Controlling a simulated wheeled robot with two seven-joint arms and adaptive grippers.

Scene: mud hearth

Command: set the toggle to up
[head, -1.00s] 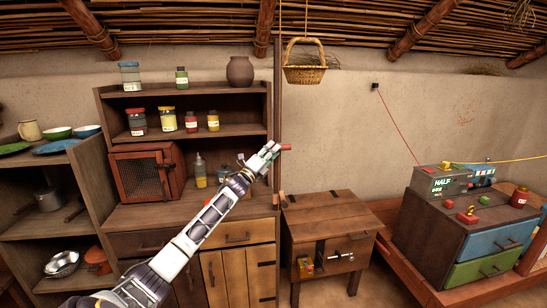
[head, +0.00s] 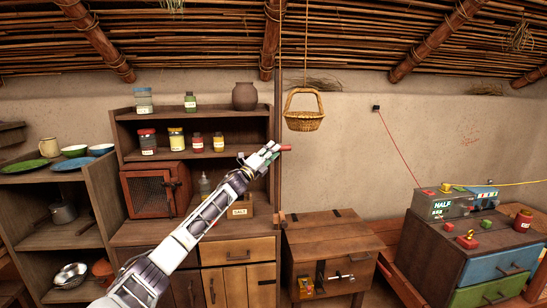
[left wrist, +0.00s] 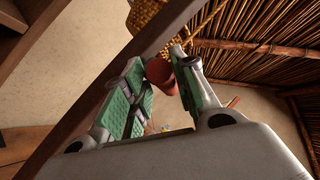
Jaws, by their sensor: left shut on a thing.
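My left gripper (head: 272,151) is raised in front of the shelf's right post and shut on a small red object (head: 286,148), whose end sticks out past the fingertips to the right. In the left wrist view the fingers (left wrist: 160,85) close around this rounded red object (left wrist: 160,72); much of it is hidden by them. The right gripper is out of view.
The dresser (head: 450,260) has blue and green drawers and small red items on top. A wooden cabinet (head: 330,225) stands mid-view. A basket (head: 304,121) hangs from above, right of my gripper. Shelves (head: 180,117) with jars lie to the left. Bare wall lies between basket and dresser.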

